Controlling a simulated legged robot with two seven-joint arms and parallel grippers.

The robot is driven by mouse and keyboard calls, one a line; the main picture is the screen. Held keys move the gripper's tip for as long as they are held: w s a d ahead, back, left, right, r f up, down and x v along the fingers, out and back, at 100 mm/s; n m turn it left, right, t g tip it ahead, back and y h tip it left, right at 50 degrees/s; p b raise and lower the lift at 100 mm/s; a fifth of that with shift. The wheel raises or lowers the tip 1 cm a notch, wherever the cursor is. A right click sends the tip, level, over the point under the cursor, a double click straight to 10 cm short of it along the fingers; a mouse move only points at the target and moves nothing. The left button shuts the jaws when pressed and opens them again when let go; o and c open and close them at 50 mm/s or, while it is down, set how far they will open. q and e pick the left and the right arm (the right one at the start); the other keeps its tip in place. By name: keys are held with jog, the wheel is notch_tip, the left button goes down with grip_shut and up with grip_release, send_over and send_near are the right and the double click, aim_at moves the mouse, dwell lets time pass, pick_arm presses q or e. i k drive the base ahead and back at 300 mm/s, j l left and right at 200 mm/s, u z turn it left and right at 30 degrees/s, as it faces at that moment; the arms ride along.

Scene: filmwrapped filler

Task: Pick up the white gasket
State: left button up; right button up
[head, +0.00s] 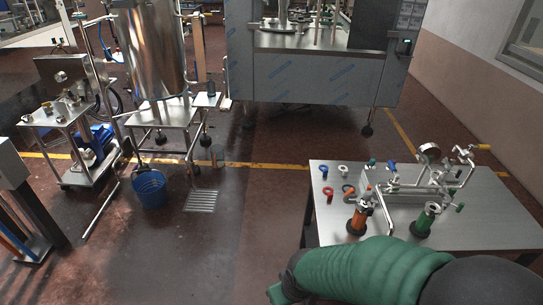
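The white gasket (342,169) is a small pale ring. It lies near the far left corner of the steel table (480,225) in the head view. A blue ring (323,169) lies just left of it, and a red ring (328,193) lies nearer to me. My green-sleeved arm crosses the bottom right of the view, short of the rings. Neither gripper shows.
Valves, a gauge and pipes (430,180) stand on the table right of the rings, with orange (359,216) and green (426,219) cylinders in front. A blue bucket (150,188) and a floor drain (201,201) are at left. The floor left of the table is open.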

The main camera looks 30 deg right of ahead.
aim_at(345, 172)
jog(key=i+j, duration=0.15)
jog(key=i, duration=0.25)
jog(key=i+j, duration=0.15)
jog(key=i, duration=0.25)
jog(key=i+j+u, duration=0.1)
jog(key=i, duration=0.25)
